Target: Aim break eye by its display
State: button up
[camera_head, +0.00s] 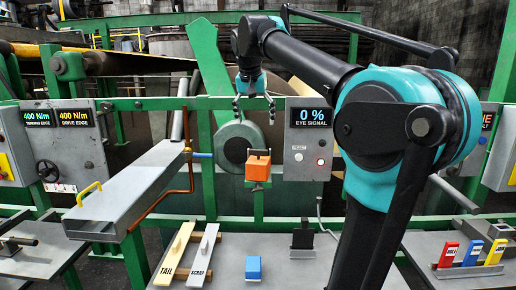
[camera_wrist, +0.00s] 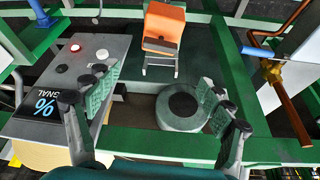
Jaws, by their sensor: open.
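The break eye appears to be the orange box (camera_head: 258,167) on the green frame, below a grey round part. It also shows at the top of the wrist view (camera_wrist: 163,30) with a dark face and a grey bracket. Its display (camera_head: 309,117) reads 0 % EYE SIGNAL on a grey panel right of it, and shows rotated at the left of the wrist view (camera_wrist: 42,107). My gripper (camera_head: 254,106) hangs above the orange box, apart from it. In the wrist view its two fingers (camera_wrist: 160,85) are spread wide with nothing between them.
The panel has a lit red button (camera_head: 320,161). A grey trough (camera_head: 128,192) with a yellow handle and a copper pipe (camera_head: 190,150) stand left. A blue block (camera_head: 253,267), TAIL and SCRAP strips (camera_head: 175,254) and a dark stand (camera_head: 302,237) occupy the front table.

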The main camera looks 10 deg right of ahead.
aim_at(259, 150)
jog(key=x, duration=1.2)
jog(key=shift+w+f, duration=0.1)
jog(key=shift+f, duration=0.25)
jog(key=c, duration=1.2)
jog(key=shift+o, duration=0.2)
jog(key=shift+d, duration=0.1)
